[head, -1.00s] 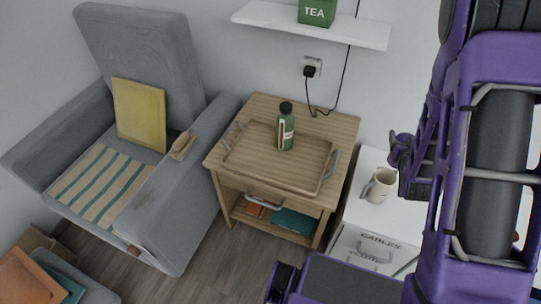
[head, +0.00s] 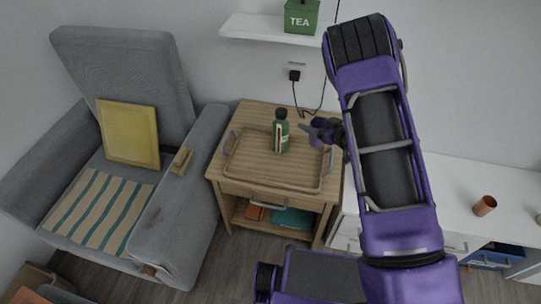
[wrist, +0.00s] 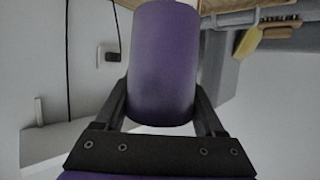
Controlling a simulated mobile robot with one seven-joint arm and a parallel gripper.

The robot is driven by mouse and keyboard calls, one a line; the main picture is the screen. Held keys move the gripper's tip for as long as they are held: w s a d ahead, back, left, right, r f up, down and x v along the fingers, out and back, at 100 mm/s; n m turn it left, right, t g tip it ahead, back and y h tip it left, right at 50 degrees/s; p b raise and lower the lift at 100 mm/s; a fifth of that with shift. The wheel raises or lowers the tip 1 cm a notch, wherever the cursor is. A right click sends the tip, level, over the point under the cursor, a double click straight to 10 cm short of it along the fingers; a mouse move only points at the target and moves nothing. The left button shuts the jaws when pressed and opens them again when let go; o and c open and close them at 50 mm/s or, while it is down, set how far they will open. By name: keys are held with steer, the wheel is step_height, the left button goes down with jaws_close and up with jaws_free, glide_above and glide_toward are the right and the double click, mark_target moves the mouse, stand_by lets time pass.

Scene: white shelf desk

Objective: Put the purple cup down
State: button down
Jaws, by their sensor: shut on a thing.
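The purple cup (wrist: 163,65) fills the middle of the wrist view, between the two dark fingers of my gripper (wrist: 162,112). My gripper is shut on it. In the head view the cup (head: 317,135) shows small and partly covered by my gripper (head: 318,130). It appears over the right part of the wooden tray (head: 250,170) on the small wooden table (head: 216,163). I cannot tell whether the cup touches the tray or hangs above it.
A green bottle (head: 280,133) with a dark cap stands on the tray, just left of the cup. A wall shelf with a green TEA box (head: 302,17) is above. A grey armchair (head: 190,205) is at left. A brown cup (head: 484,206) stands on the white desk (head: 445,190) at right.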

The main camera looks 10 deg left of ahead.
steer(key=s+a+f+n+g+y+p, duration=0.1)
steer(key=s+a+f+n+g+y, duration=0.2)
steer(key=a+f+n+g, duration=0.1)
glide_above(293, 168)
step_height(293, 168, down, 5)
steer(key=shift+s+d+f+b, duration=0.1)
steer(key=shift+f+b, duration=0.35)
steer(key=shift+f, duration=2.15)
steer(key=shift+f, duration=0.2)
jaws_free()
steer(key=shift+r, duration=0.2)
steer(key=shift+d+r, duration=0.1)
steer(key=shift+d, duration=0.15)
steer(key=v, duration=1.1)
steer(key=shift+s+d+p, duration=0.2)
steer(key=shift+s+p, duration=0.05)
steer(key=shift+p, duration=0.1)
